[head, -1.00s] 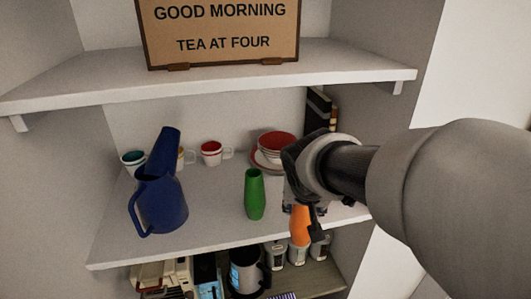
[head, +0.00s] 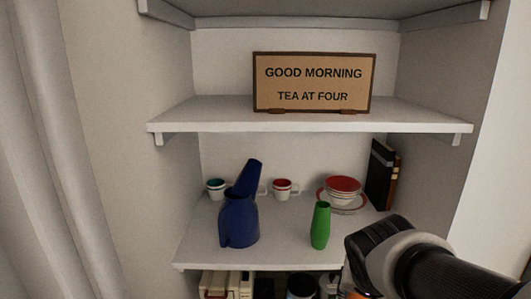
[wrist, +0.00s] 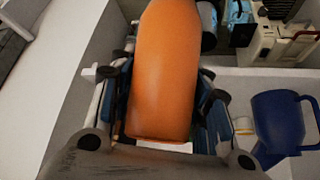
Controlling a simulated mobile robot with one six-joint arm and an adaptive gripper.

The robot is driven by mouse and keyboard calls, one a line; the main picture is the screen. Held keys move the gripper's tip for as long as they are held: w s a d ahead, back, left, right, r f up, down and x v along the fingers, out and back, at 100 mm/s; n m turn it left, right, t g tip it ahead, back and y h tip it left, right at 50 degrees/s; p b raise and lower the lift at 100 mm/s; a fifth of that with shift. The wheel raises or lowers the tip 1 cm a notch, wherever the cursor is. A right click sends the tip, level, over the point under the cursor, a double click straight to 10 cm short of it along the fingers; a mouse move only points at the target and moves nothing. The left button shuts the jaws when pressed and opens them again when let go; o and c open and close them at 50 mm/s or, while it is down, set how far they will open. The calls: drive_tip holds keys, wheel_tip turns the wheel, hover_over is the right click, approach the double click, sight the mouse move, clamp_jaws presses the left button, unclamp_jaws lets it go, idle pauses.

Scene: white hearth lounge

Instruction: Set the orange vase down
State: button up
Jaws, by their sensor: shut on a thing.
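The orange vase (wrist: 167,70) fills the middle of the wrist view, between the two fingers of my gripper (wrist: 163,98), which is shut on it. In the head view my gripper's body shows at the lower right, in front of the shelf's right part, and only a sliver of orange shows at the bottom edge. The vase's base and any contact with a surface are hidden in the head view.
The middle shelf (head: 275,251) holds a blue pitcher (head: 238,222), a green vase (head: 320,226), cups, a red bowl (head: 342,188) and books (head: 381,174). A sign (head: 313,82) stands on the shelf above. Bare shelf lies between pitcher and green vase.

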drive_tip(key=shift+s+a+f+b, duration=0.3)
drive_tip(key=shift+f+b, duration=0.1)
drive_tip(key=shift+f, duration=0.25)
drive_tip(key=shift+s+a+f+b, duration=0.25)
drive_tip(key=shift+f+b, duration=0.15)
drive_tip(key=shift+f, duration=0.2)
drive_tip(key=w+a+f+n+y+b, duration=0.1)
drive_tip(key=f+b, duration=0.5)
drive_tip(key=f, duration=0.7)
drive_tip(key=w+a+f+n+y+b, duration=0.1)
drive_tip(key=w+a+f+n+b, duration=0.2)
drive_tip(key=f, duration=1.1)
drive_tip(key=w+b, duration=0.2)
drive_tip(key=b, duration=0.2)
drive_tip(key=shift+w+n+t+y, duration=0.2)
drive_tip(key=shift+n+t+y, duration=0.1)
